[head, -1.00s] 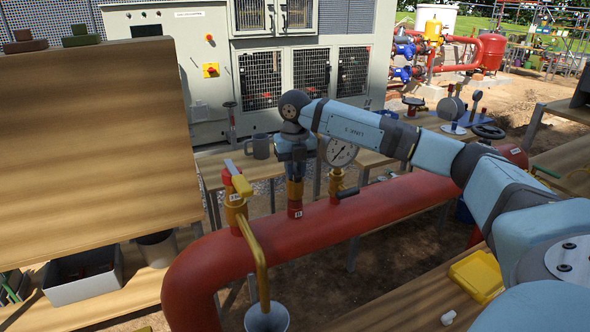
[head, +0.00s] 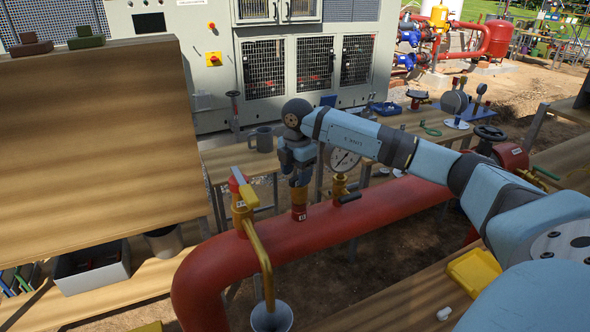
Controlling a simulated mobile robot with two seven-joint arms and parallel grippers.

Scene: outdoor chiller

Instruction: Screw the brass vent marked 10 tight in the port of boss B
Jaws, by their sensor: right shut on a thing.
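The brass vent (head: 299,196) stands upright on a red boss (head: 299,213) on top of the thick red pipe (head: 340,227). The boss carries a small white label that is too small to read surely. My right gripper (head: 299,182) points straight down from above and is shut on the upper part of the vent. The fingers hide the vent's top, and its number cannot be seen. The thread is hidden, so I cannot tell how deep it sits. My left gripper is not in view.
A pressure gauge (head: 344,160) on a brass valve stands close right of my gripper. A wooden board (head: 95,150) blocks the far left.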

